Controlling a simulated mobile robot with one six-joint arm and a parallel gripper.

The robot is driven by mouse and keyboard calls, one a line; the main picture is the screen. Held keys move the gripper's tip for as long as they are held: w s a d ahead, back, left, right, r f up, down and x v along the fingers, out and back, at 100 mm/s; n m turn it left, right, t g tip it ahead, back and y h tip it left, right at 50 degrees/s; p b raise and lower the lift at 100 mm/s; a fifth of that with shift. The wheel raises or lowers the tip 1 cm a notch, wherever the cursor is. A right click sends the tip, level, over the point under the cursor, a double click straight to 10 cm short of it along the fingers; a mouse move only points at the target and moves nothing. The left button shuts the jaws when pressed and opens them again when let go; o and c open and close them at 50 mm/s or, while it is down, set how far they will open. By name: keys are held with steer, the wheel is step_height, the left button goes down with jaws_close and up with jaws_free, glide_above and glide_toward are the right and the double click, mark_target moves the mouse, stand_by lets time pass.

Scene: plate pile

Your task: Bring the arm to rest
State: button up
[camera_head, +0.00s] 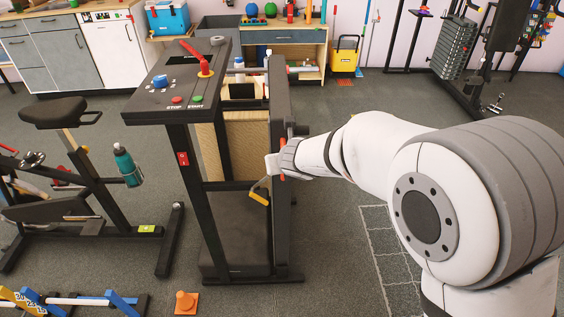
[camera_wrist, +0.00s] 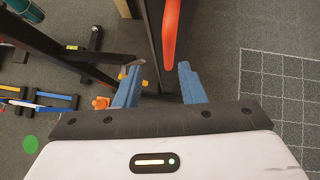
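My gripper (camera_head: 268,178) is at the right side of a black console stand (camera_head: 284,215) in the head view, with my white arm stretched in from the right. In the wrist view its two blue fingers (camera_wrist: 160,88) are spread apart. No object is clearly held between them. A dark post (camera_wrist: 150,35) and a red curved handle (camera_wrist: 171,30) lie just beyond the fingers. I cannot tell whether the fingers touch the stand. A small yellow part (camera_head: 260,197) shows beside the gripper in the head view; what it belongs to is unclear.
An exercise bike (camera_head: 65,180) with a teal bottle (camera_head: 128,167) stands left of the console. An orange cone (camera_head: 186,301) and small hurdles (camera_head: 75,301) are on the floor in front. A white grid (camera_head: 392,255) marks the floor below my arm. Open floor lies behind it.

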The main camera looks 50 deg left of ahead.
stand_by(0.4)
steer(key=w+d+r+n+y, duration=0.1)
steer(key=w+d+r+n, duration=0.3)
steer(key=w+d+r, duration=0.25)
steer(key=w+d+r+n+p, duration=0.15)
steer(key=d+r+n, duration=0.3)
steer(key=d, duration=0.55)
steer(key=w+d+r+n+p, duration=0.1)
steer(key=w+d+r+n, duration=0.3)
steer(key=d, duration=0.6)
steer(key=s+d+f+n+h, duration=0.1)
steer(key=s+d+n+h, duration=0.2)
steer(key=d, duration=0.8)
steer(key=s+d+n+g+h+p, duration=0.1)
steer(key=s+d+n+h, duration=0.2)
steer(key=s+d, duration=0.4)
steer(key=s+d+f+n+h, duration=0.1)
steer(key=s+d+n+h, duration=0.2)
steer(key=d, duration=1.3)
steer(key=s+n, duration=0.2)
steer(key=shift+s+d+f+g+p, duration=0.3)
steer(key=shift+d+f, duration=0.05)
